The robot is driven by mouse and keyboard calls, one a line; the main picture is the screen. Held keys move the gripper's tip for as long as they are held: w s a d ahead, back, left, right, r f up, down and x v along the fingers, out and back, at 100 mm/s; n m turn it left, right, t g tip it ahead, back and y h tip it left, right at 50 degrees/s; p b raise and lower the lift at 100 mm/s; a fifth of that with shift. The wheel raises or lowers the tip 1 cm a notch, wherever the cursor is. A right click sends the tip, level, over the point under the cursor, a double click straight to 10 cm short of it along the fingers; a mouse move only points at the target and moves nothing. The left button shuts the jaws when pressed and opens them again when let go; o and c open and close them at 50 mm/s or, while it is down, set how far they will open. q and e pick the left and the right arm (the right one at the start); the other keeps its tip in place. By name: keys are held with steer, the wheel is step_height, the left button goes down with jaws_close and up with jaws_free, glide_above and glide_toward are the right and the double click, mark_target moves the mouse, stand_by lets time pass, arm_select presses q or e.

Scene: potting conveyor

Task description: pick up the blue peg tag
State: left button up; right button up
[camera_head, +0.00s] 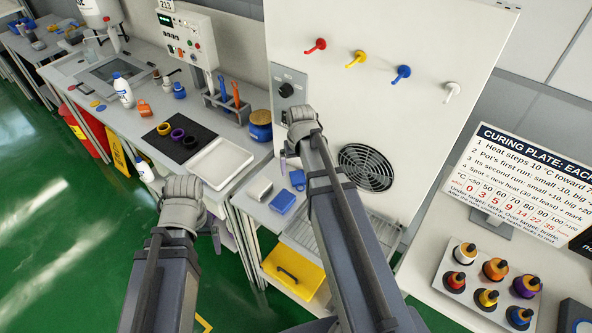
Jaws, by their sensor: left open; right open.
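A blue peg (401,74) sticks out of the upper white panel, between a yellow peg (356,59) and a white peg (451,91). I see no separate tag hanging on it. Two small blue objects lie on the bench below the panel: a blue block (282,202) and a smaller blue piece (297,180); I cannot tell whether either is the tag. My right gripper (300,120) is open in front of the panel's lower left, well below the blue peg. My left gripper (184,190) is open near the bench's front edge, left of the blue block. The wrists hide most of both jaws.
A red peg (316,46) is on the panel's left. A fan grille (366,167) is beside my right arm. A white tray (216,164) and dark mat (180,136) lie on the left bench. A rack of coloured bottles (478,287) stands at right, below a sign (530,185).

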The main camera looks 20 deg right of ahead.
mark_target(299, 179)
steer(key=shift+w+d+r, duration=0.1)
steer(key=shift+w+d, duration=0.4)
steer(key=shift+d, duration=0.1)
steer(key=shift+w+f+b, duration=0.15)
steer(key=shift+f+b, duration=1.15)
steer(key=shift+f, duration=0.1)
steer(key=f+b, duration=0.5)
steer(key=shift+w, duration=0.35)
